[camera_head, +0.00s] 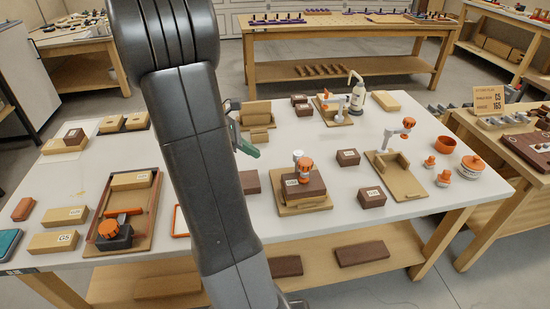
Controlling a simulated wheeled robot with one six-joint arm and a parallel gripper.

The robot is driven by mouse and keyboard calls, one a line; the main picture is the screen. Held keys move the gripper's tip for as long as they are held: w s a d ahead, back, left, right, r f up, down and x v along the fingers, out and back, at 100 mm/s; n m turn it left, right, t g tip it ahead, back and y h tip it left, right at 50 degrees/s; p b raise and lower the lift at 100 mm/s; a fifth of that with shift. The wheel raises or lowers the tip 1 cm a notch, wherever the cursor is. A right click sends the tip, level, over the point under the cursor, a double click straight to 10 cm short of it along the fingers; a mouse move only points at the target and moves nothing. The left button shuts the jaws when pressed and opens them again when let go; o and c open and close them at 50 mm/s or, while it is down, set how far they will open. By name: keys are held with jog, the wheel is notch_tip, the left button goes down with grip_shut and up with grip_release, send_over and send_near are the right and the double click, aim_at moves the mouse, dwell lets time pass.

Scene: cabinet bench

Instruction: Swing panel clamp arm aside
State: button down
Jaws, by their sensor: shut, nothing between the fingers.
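Several fixtures with white clamp arms and orange knobs stand on the white bench. At the centre, a clamp (302,163) has its knob over a dark brown block (302,188) on a wooden base (305,208). A clamp (397,135) at the right stands on a wooden board (384,163), its arm raised toward the upper right. A third clamp (336,100) stands farther back. I cannot tell which is the panel clamp. My gripper (250,150) shows partly, with greenish fingers, right of my dark arm link; it looks shut and empty, apart from the clamps. The arm link hides the rest.
Loose dark blocks (371,197) and (348,157) lie near the fixtures. A pump bottle (356,92) stands at the back. Orange knobs and a cup (445,145) sit at the right. A wooden tray (102,240) with a dark tool is at the left. The front right bench is clear.

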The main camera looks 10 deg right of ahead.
dwell(0.3)
jog(key=x, duration=0.4)
jog(key=d+r+x, duration=0.1)
jog(key=x, duration=0.7)
jog(key=shift+s+d+r, duration=0.1)
jog(key=shift+d+r, duration=0.15)
jog(key=shift+d, duration=0.55)
jog(key=shift+f, duration=0.1)
jog(key=shift+d+n, duration=0.1)
jog(key=shift+n, duration=0.2)
